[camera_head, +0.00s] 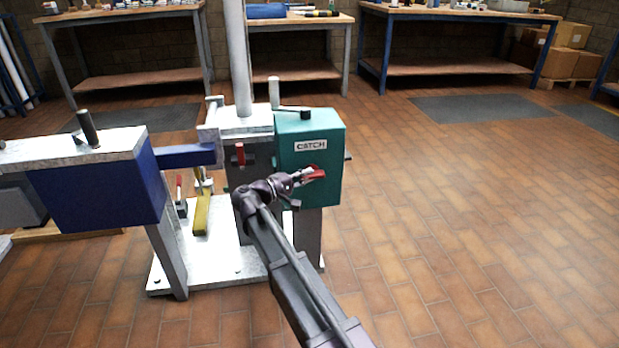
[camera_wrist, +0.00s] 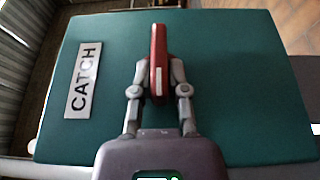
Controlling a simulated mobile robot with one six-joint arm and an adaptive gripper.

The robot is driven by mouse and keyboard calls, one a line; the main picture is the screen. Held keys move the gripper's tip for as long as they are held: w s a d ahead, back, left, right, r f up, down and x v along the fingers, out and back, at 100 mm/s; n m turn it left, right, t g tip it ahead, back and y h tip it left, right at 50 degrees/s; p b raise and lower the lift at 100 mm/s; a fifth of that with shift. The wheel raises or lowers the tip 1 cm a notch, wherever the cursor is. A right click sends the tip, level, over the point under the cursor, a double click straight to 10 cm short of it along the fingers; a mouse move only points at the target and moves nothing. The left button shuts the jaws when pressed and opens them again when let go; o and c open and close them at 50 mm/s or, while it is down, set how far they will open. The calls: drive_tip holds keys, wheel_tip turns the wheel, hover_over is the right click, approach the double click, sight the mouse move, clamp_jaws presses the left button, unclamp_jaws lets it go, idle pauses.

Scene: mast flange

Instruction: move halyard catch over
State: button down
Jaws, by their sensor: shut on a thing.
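The halyard catch is a teal box (camera_head: 325,185) labelled CATCH (camera_head: 311,146), mounted at the foot of the mast. It carries a red lever (camera_head: 313,171) on its front face. In the wrist view the teal face (camera_wrist: 240,90) fills most of the picture, with the CATCH label (camera_wrist: 83,80) at left. My gripper (camera_head: 306,177) is at the front of the box. In the wrist view my gripper (camera_wrist: 158,85) is shut on the red lever (camera_wrist: 158,52), one finger on each side. The lever's pivot is hidden.
A white mast (camera_head: 238,60) rises behind the box. Another red handle (camera_head: 238,154) sits on the grey block to the left. A blue block (camera_head: 100,185) on a leg stands further left, and a yellow bar (camera_head: 201,215) is below. The tiled floor at right is clear.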

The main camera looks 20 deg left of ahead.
drive_tip(key=c, duration=0.6)
unclamp_jaws()
drive_tip(key=shift+w, duration=0.1)
drive_tip(key=shift+c, duration=0.2)
drive_tip(key=shift+s, duration=0.2)
drive_tip(key=v, duration=1.1)
drive_tip(key=shift+s+a, duration=0.2)
drive_tip(key=shift+a, duration=0.1)
drive_tip(key=shift+d, duration=0.1)
